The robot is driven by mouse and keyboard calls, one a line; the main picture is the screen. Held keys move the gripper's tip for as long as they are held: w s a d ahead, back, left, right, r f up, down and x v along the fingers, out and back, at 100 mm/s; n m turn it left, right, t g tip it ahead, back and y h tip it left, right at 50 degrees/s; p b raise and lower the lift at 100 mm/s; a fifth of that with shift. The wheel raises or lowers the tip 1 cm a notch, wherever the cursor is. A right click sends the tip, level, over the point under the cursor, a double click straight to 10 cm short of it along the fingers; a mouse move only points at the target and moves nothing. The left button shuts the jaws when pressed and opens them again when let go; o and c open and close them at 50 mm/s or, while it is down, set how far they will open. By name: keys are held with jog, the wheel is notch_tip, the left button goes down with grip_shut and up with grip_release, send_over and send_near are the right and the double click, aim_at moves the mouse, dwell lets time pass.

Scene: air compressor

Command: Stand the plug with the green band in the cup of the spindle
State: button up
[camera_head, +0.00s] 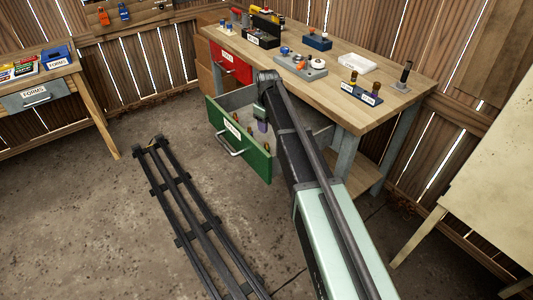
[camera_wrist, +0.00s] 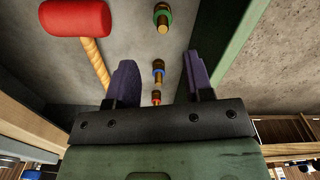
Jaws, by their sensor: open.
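The plug with the green band (camera_wrist: 163,18) lies in the open drawer (camera_head: 213,114), near the top of the wrist view and ahead of my fingers. In the head view my gripper (camera_head: 262,125) hangs in the drawer. A dark upright post (camera_head: 405,73) on a plate stands at the bench's right end; I cannot tell whether it is the spindle.
A red-headed mallet (camera_wrist: 75,18) lies left of the plugs in the drawer. The green drawer front (camera_wrist: 236,45) is close to my right finger. The wooden bench (camera_head: 330,85) carries a grey block (camera_head: 302,66), a white tray (camera_head: 357,63) and a blue holder (camera_head: 361,93).

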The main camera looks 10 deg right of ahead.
aim_at(267, 143)
jog(key=f+b, duration=0.6)
jog(key=f, duration=0.1)
jog(key=f+b, duration=0.3)
jog(key=shift+a+f, duration=0.2)
jog(key=shift+a, duration=0.05)
jog(key=shift+r, duration=0.25)
grip_shut()
